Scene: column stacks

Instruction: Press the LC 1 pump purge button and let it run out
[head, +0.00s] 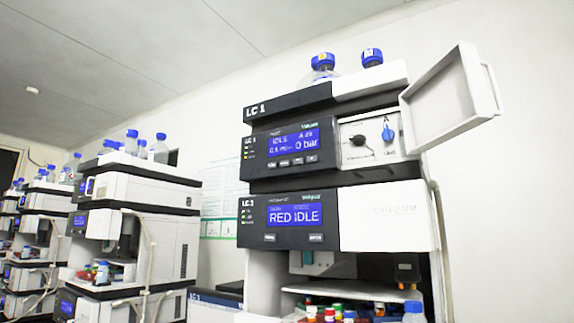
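The LC 1 stack (287,107) stands right of centre, with "LC 1" on its dark top tray. Its pump module (258,138) is just below, with a lit blue display (293,143) showing 0 bar and what looks like "IDLE". A row of several small buttons (291,161) lies under that display; their labels are too small to read, so I cannot tell which is purge. The pump's white door (440,98) is swung open to the right, baring a black knob (358,140) and a blue knob (388,133). My gripper is not in view.
Blue-capped bottles (323,66) stand on top. An open bay (335,300) below holds vials. Other stacks (140,200) recede at the left. The open door juts out at the right.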

